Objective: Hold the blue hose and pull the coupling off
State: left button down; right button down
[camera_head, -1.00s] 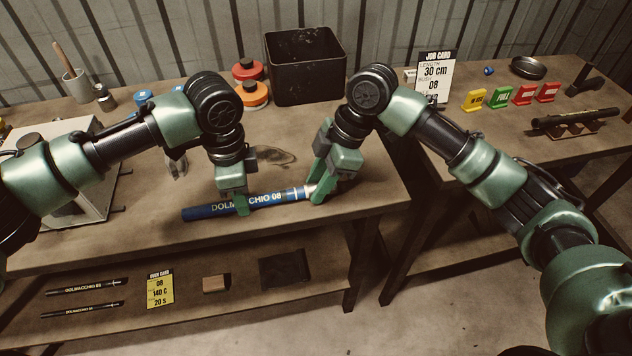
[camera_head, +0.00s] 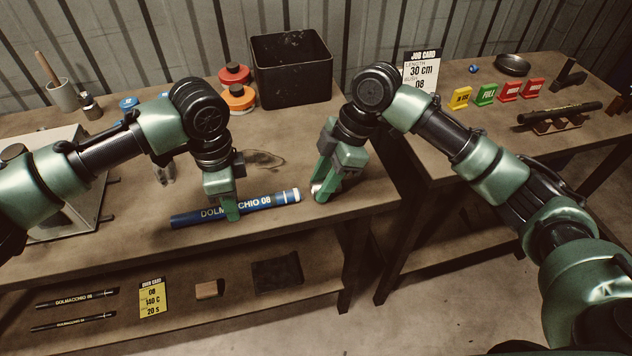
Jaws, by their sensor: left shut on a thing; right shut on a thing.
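The blue hose (camera_head: 264,204) lies along the front part of the workbench, with white lettering and a pale ring near its bare right end. My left gripper (camera_head: 230,212) is shut on the hose near its middle and hides part of the lettering. My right gripper (camera_head: 319,193) is shut on the metal coupling (camera_head: 316,187), just right of the hose end. The coupling is mostly hidden by the fingers. A gap of bench shows between the hose end and the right gripper, so the coupling is apart from the hose.
A black bin (camera_head: 291,70) and red and orange pots (camera_head: 238,97) stand at the back. Bench left of the hose is partly clear.

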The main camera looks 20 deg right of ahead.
aim_at(314, 185)
jog(key=shift+d+r, duration=0.1)
jog(key=shift+r, duration=2.4)
pick_arm(q)
jog(key=c, duration=1.2)
grip_release()
jog(key=shift+o, duration=0.2)
jog(key=shift+r, duration=0.15)
notch_tip(314, 185, up, 12)
